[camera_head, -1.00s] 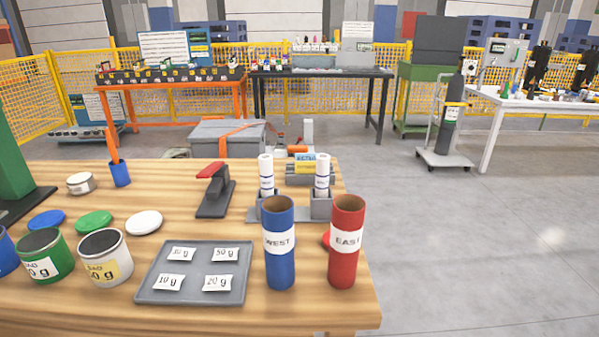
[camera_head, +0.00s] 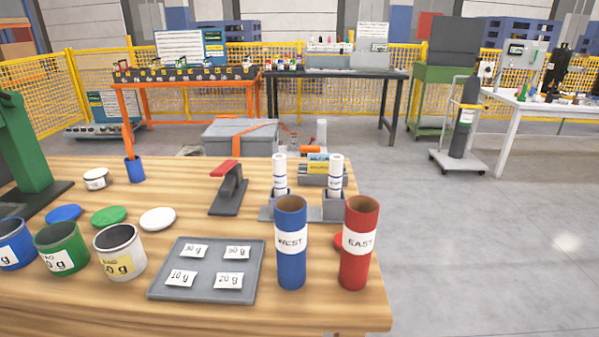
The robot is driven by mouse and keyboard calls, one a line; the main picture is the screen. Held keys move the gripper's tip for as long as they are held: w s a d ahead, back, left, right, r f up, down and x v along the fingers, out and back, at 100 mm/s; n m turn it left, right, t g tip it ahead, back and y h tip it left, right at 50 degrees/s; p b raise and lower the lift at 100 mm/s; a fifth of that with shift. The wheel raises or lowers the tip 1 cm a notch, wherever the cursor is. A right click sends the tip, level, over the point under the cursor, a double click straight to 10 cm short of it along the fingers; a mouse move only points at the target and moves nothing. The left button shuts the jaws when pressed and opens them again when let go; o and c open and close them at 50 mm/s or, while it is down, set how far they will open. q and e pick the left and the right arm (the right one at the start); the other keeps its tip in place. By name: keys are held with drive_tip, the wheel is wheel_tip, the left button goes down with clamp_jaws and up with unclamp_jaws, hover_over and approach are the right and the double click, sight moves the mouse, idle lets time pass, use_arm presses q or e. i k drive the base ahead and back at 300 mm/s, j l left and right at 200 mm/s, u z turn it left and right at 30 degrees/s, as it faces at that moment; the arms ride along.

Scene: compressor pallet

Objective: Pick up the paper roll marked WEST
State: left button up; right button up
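Two white paper rolls stand upright in a grey holder (camera_head: 266,213) near the right end of the wooden table, one on the left (camera_head: 280,172) and one on the right (camera_head: 335,172). The small print on both rolls is too small to read. In front of them stands a blue tube (camera_head: 291,268) with a white label reading WEST. Beside it is a red tube (camera_head: 354,270) labelled EAST. Both tubes are upright with open tops. Neither of my grippers is in view.
A grey tray (camera_head: 207,291) with several weight-marked packets lies left of the blue tube. A stapler-like tool (camera_head: 228,190) with a red top stands behind it. Several cans, including a white one (camera_head: 120,252), and lids are at left. The table's right edge is close to the red tube.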

sight(279, 160)
drive_tip(key=i+j+z, duration=0.2)
drive_tip(key=i+j, duration=0.3)
drive_tip(key=i+j+z, duration=0.25)
drive_tip(key=i+j, duration=0.4)
drive_tip(key=i+j+z, duration=0.2)
drive_tip(key=i+j, duration=0.25)
drive_tip(key=j, duration=0.25)
